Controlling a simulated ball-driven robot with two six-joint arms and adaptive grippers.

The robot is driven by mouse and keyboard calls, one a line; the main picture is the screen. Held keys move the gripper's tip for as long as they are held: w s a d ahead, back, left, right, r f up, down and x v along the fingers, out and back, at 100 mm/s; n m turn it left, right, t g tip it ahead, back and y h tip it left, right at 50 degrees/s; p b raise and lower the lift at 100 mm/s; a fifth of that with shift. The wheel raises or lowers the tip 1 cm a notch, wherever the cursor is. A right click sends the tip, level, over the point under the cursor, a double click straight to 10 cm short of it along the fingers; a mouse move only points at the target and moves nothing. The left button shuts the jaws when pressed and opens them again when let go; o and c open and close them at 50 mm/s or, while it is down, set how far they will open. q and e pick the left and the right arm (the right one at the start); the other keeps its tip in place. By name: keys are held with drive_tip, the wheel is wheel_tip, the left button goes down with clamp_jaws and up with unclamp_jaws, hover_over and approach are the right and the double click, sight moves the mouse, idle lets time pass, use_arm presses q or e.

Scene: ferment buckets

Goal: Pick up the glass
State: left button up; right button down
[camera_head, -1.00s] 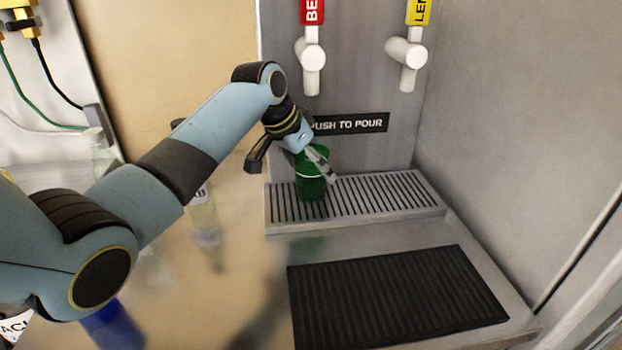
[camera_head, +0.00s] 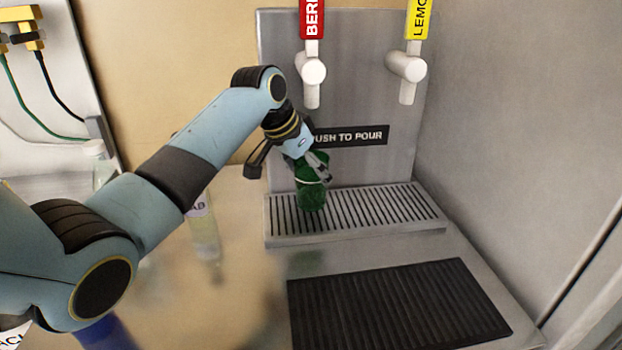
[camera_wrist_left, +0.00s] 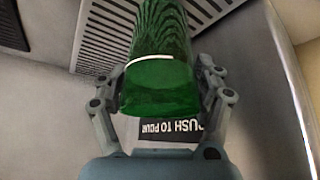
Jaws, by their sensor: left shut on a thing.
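The green glass (camera_head: 312,192) is on or just over the slotted drip tray (camera_head: 405,205), below the red-labelled tap; I cannot tell whether its base touches the tray. My left gripper (camera_head: 316,168) is shut on it near its upper part. In the left wrist view the green glass (camera_wrist_left: 160,75) sits between the two fingers (camera_wrist_left: 162,92), one on each side, with a pale line across it. My right gripper is not in view.
A white tap (camera_head: 311,70) with a red label and another tap (camera_head: 407,68) with a yellow label are above the tray. A black ribbed mat (camera_head: 398,305) lies in front. A clear bottle (camera_head: 204,232) stands left, behind my arm.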

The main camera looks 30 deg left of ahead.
use_arm(q)
drive_tip(key=s+a, duration=0.3)
drive_tip(key=s, duration=0.5)
drive_tip(key=s+a, duration=0.3)
drive_tip(key=s, duration=0.6)
drive_tip(key=shift+r+b, duration=0.15)
drive_tip(key=shift+b, duration=0.15)
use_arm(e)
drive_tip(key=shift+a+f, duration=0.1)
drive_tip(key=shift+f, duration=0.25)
use_arm(q)
drive_tip(key=shift+s, duration=0.15)
